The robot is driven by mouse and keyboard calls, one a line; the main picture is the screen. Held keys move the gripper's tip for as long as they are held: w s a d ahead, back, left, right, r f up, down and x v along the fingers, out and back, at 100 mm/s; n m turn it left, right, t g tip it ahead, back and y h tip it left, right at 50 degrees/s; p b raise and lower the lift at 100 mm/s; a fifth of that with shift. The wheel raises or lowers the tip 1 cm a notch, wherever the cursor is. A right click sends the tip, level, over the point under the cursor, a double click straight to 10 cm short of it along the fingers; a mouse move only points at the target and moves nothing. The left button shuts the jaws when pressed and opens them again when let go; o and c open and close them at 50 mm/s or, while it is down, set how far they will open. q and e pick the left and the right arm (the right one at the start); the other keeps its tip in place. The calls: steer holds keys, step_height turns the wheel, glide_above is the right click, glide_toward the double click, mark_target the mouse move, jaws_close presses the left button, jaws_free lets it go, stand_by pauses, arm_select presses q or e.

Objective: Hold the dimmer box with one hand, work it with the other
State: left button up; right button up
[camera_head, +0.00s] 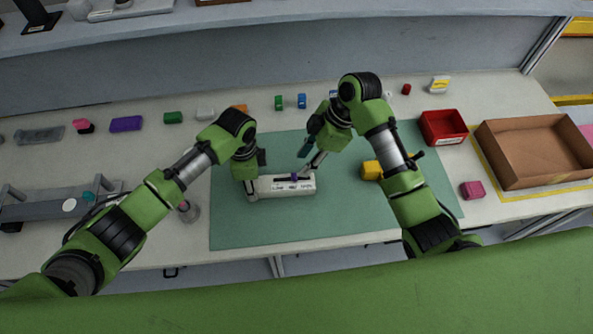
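The dimmer box (304,187) is a long white box with a dark slot and a small purple knob (294,177) on top. It lies flat on the green mat (330,225). My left gripper (257,182) is at the box's left end, with one light finger against or just in front of it. A dark piece shows behind that end; I cannot tell whether the fingers clamp the box. My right gripper (306,164) comes down from the upper right with its fingers apart. One fingertip is close to the purple knob; contact is unclear.
A yellow block (372,170) lies on the mat beside my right arm. A red bin (443,127), a cardboard box (535,150) and a pink block (472,190) stand to the right. A grey fixture (50,207) is at the left. Several small blocks line the back.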

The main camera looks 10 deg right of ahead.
mark_target(294, 175)
steer(key=x, duration=0.6)
steer(key=shift+a+f, duration=0.15)
steer(key=shift+f, duration=0.1)
